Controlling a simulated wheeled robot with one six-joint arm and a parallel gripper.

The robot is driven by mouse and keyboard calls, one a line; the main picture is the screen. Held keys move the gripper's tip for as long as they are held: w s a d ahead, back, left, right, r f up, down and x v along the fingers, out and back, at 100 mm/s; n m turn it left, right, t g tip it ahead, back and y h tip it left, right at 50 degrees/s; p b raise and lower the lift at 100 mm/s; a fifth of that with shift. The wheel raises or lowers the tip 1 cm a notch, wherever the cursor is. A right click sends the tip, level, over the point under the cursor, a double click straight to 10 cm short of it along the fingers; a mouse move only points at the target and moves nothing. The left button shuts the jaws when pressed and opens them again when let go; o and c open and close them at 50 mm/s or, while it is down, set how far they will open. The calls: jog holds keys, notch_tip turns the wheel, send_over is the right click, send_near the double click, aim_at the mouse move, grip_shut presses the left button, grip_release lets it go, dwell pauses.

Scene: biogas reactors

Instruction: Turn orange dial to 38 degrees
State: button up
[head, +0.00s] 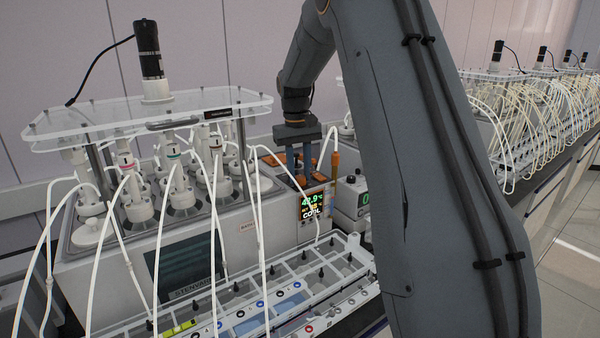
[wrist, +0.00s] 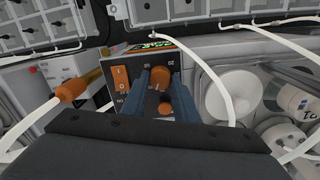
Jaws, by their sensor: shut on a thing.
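The orange dial (wrist: 160,78) sits on the dark top panel of a small control unit (head: 313,212). In the wrist view my gripper (wrist: 159,84) has its two blue fingers on either side of the dial, shut on it. In the head view my gripper (head: 302,168) points down onto the unit's top, and the dial is mostly hidden behind the fingers. The unit's front display (head: 312,206) reads what looks like 42.9 in green, with smaller orange text and "COOL" below. The dial's pointer mark is too small to read for certain.
An orange rocker switch (wrist: 120,78) and a second, smaller orange part (wrist: 165,107) are on the same panel. An orange-tipped probe (wrist: 72,90) stands beside the unit. White tubes (wrist: 205,75) loop close to my gripper. A reactor block (head: 110,260) stands left, a compartmented rack (head: 345,262) in front.

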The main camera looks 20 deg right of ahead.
jog(key=shift+w+r, duration=0.1)
jog(key=shift+r, duration=0.05)
jog(key=o, duration=0.8)
